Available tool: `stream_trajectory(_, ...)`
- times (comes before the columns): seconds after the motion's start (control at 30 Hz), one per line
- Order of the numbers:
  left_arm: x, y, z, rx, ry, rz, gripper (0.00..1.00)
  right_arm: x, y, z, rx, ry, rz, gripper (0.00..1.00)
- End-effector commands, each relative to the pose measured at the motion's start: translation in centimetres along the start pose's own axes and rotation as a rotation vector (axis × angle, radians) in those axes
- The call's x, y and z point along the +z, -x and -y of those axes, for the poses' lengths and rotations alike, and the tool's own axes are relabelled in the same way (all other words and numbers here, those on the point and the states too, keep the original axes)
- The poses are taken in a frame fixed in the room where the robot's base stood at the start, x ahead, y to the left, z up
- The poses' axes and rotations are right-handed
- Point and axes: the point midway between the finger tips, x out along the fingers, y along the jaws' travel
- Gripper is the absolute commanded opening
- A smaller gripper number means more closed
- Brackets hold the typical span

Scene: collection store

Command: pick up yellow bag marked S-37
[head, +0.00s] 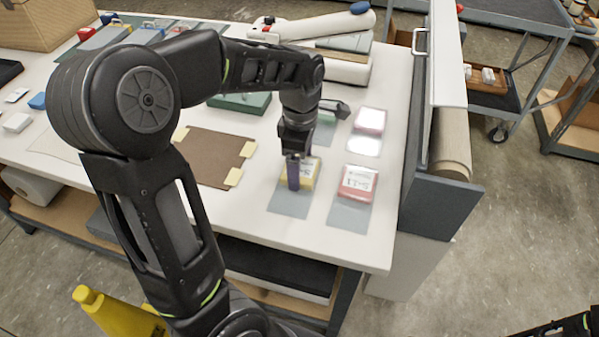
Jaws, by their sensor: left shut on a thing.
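The yellow bag (313,173) lies at the front of the white table, on a grey-blue mat (289,203). Its white label is partly hidden by my gripper, so I cannot read the whole mark. My left gripper (294,176) comes down on the bag from above and is shut on it. A purple upright part shows at the fingertips. I cannot see clear space between bag and mat. My right gripper is not in view.
A red bag (358,183) with a white label lies just right, on its own mat (348,215). A pink bag (370,120) lies behind it. A brown board (207,158) with yellow tabs lies left. A grey panel (438,207) stands at the table's right edge.

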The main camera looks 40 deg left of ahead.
Motion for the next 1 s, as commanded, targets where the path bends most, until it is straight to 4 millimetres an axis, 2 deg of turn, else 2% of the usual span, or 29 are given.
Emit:
stream_trajectory(0.03, 0.0, 0.0, 0.0, 0.000, 0.000, 0.000, 0.54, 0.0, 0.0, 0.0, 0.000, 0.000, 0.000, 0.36)
stream_trajectory(0.2, 0.0, 0.0, 0.0, 0.000, 0.000, 0.000, 0.40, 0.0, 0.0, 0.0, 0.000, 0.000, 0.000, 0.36)
stream_trajectory(0.57, 0.0, 0.7, -0.1, 0.002, 0.000, 0.001, 0.40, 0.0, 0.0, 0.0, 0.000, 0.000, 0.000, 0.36)
stream_trajectory(0.67, 0.1, 2.0, -0.1, 0.005, 0.000, 0.002, 0.40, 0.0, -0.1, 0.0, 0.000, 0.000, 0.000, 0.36)
stream_trajectory(1.0, 0.0, 8.3, -0.1, 0.004, 0.000, 0.001, 0.40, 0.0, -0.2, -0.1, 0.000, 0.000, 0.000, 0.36)
